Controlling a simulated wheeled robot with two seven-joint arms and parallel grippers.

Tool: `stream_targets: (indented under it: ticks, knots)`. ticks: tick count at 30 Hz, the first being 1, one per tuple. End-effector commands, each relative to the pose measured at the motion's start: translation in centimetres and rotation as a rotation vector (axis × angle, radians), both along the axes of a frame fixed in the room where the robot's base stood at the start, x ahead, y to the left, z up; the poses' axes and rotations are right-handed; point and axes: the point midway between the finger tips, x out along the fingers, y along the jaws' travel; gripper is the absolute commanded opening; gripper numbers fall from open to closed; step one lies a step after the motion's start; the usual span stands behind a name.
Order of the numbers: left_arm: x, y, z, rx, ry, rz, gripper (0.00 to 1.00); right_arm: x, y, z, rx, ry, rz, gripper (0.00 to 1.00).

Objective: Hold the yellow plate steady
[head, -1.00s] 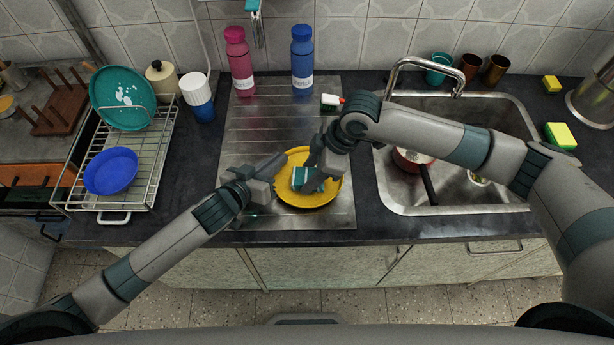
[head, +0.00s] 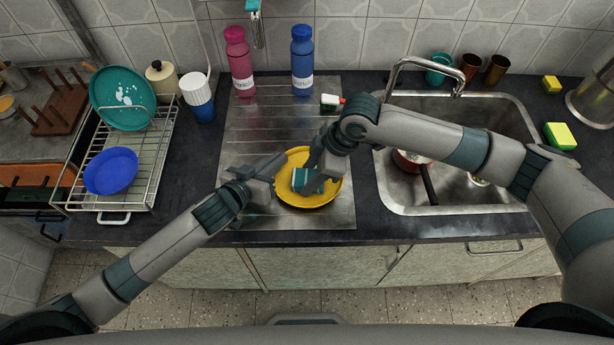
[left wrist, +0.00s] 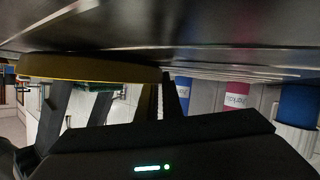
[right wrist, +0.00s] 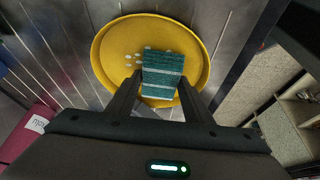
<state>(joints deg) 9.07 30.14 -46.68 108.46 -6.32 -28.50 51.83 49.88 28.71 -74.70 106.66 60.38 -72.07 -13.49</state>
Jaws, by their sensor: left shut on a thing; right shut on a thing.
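The yellow plate (head: 320,193) lies on the steel drainboard left of the sink. It also shows in the left wrist view (left wrist: 90,68) and the right wrist view (right wrist: 107,55), with white spots on its surface. My left gripper (head: 277,172) is at the plate's left edge and shut on its rim; the exact grip is partly hidden. My right gripper (head: 308,172) is over the plate, shut on a teal sponge with pale stripes (right wrist: 163,75). The sponge is over the plate; whether it presses on it is hard to tell.
A dish rack (head: 140,182) is at left. The sink (head: 510,115) at right holds a pot.

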Motion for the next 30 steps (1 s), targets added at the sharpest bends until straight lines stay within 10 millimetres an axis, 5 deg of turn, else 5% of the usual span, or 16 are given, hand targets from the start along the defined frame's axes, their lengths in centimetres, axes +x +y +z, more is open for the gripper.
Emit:
stream_targets:
  ticks: [30]
  knots:
    - [0.0, 0.0, -0.1, 0.001, 0.002, 0.001, 0.0, 1.3, 0.1, -1.1, 0.0, -0.001, -0.001, 0.28]
